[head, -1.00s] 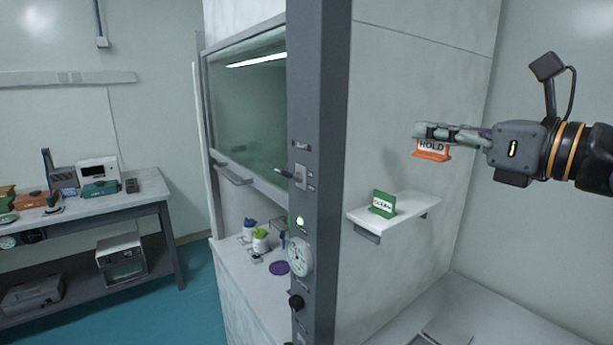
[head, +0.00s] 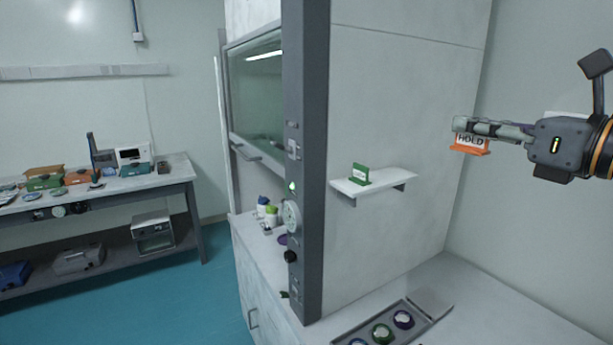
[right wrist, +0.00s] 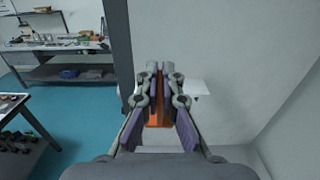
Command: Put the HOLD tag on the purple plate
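The HOLD tag (head: 470,149), a white card with red letters on an orange base, hangs in my right gripper (head: 462,126) in front of the right-hand wall. The gripper's fingers are closed on it. In the right wrist view the fingers (right wrist: 160,72) are together, with the tag's orange base (right wrist: 153,119) between them. A purple plate (head: 283,239) lies on the worktop inside the fume hood, partly hidden by the hood's grey post; nothing shows on it. The held tag is well to the right of it and higher. My left gripper is not in view.
A green tag (head: 360,176) stands on a white wall shelf (head: 398,184). A tray (head: 350,335) with several round dark pieces sits on the counter below. The hood's grey post (head: 306,160) stands between the plate and my right arm. Teal floor at left is clear.

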